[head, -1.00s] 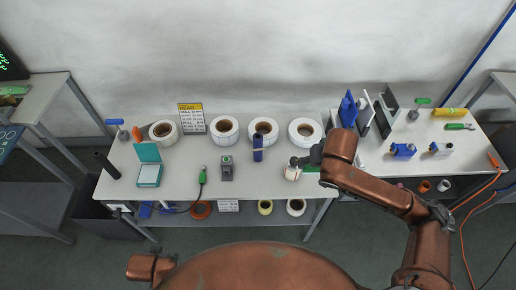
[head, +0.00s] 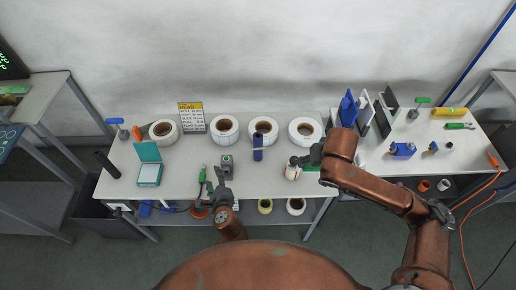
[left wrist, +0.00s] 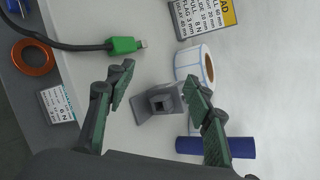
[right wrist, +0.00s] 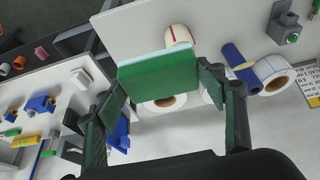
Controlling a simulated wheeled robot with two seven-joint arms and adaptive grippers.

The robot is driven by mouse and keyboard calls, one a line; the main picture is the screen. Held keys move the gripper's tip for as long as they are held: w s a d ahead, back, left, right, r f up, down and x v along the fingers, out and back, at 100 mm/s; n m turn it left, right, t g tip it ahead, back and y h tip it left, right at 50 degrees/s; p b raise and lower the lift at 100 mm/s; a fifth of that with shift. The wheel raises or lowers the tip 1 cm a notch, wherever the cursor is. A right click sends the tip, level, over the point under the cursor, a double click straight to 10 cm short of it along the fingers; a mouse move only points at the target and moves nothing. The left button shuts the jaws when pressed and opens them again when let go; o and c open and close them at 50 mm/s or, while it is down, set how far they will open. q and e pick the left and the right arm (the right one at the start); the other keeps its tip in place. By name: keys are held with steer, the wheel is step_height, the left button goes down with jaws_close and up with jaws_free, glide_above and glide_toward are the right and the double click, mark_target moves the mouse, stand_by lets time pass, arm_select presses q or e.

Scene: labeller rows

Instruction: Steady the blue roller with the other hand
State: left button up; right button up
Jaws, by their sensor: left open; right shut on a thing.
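The blue roller (head: 258,148) is a dark blue cylinder with a thin pale band, on the middle of the table in front of the white label rolls. It shows in the left wrist view (left wrist: 240,148), partly behind a finger, and in the right wrist view (right wrist: 236,62). My left gripper (head: 219,182) is open and empty, near the table's front edge, left of the roller and apart from it. My right gripper (right wrist: 162,80) is shut on a green block (right wrist: 158,78) with a pale edge, to the right of the roller.
A grey device (head: 227,168) stands just beyond my left gripper; a green-ended cable (left wrist: 122,45) lies beside it. Label rolls (head: 263,130) line the back. A yellow-topped sign (head: 191,118) stands behind.

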arm_select(q)
steer(key=w+d+r+m+t+h, duration=0.2)
steer(key=w+d+r+m+t, duration=0.2)
steer(key=d+m, duration=0.5)
steer(key=m+t+h, duration=0.2)
steer(key=m+h, duration=0.1)
steer(key=m, duration=0.2)
glide_toward(258, 142)
steer(key=w, duration=0.2)
arm_select(e)
steer(key=shift+f, duration=0.1)
arm_select(q)
steer(key=w+b, duration=0.1)
steer(key=w, duration=0.2)
steer(key=w+b, duration=0.1)
steer(key=w, duration=0.2)
steer(key=shift+w+d+r+b, duration=0.2)
steer(key=shift+w+r+b, duration=0.05)
steer(key=shift+w+b, duration=0.1)
arm_select(e)
step_height(258, 142, down, 3)
steer(key=shift+w+f, duration=0.1)
arm_select(q)
steer(key=shift+w, duration=0.9)
arm_select(e)
steer(key=shift+f, duration=0.1)
arm_select(q)
steer(key=c, duration=1.1)
steer(key=o, duration=1.2)
steer(key=shift+s, duration=0.1)
